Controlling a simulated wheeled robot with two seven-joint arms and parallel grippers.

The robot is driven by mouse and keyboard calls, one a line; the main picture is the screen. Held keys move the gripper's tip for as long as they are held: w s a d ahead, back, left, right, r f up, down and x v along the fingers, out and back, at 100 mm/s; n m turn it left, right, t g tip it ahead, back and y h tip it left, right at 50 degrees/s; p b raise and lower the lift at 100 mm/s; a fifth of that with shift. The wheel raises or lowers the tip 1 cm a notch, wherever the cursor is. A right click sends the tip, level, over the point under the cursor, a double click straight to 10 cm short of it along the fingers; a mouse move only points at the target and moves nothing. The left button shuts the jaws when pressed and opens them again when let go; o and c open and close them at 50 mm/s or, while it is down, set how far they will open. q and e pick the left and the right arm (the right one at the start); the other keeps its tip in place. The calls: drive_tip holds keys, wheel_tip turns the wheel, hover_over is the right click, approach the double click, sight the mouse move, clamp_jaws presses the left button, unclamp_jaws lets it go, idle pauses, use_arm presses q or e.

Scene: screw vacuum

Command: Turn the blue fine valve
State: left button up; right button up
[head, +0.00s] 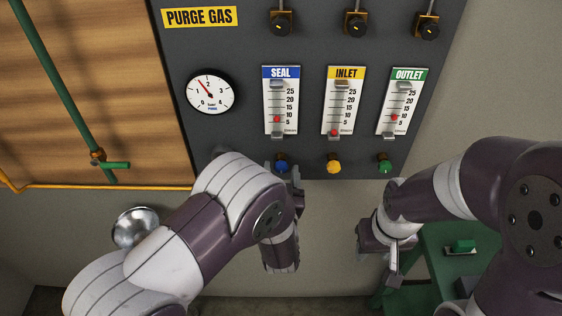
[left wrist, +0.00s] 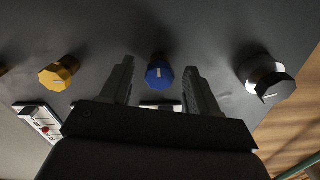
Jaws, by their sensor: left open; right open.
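The blue fine valve (head: 282,167) is a small round knob at the panel's lower edge, under the SEAL flow meter (head: 281,100). In the left wrist view the blue knob (left wrist: 159,74) shows a white mark and sits between the two fingertips of my left gripper (left wrist: 159,68). The fingers stand apart on either side of it, with gaps visible. In the head view my left gripper (head: 285,175) is at the knob, partly hidden by my left arm. My right gripper (head: 385,252) is open and empty, low at the right, away from the panel.
A yellow knob (head: 333,167) and a green knob (head: 384,166) sit right of the blue one, under the INLET and OUTLET meters. A silver-and-black knob (left wrist: 266,80) is near my left gripper. A round gauge (head: 210,91) is on the panel. A green stand (head: 440,265) is lower right.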

use_arm(q)
drive_tip(key=shift+w+r, duration=0.1)
drive_tip(key=shift+w, duration=0.9)
drive_tip(key=c, duration=1)
drive_tip(key=shift+s, duration=0.1)
drive_tip(key=shift+f+n+b, duration=0.3)
drive_tip(key=shift+n+b, duration=0.6)
drive_tip(key=shift+b, duration=0.05)
drive_tip(key=n+b, duration=0.3)
drive_tip(key=shift+f, duration=0.1)
drive_tip(key=n+b, duration=0.4)
drive_tip(key=shift+d, duration=0.1)
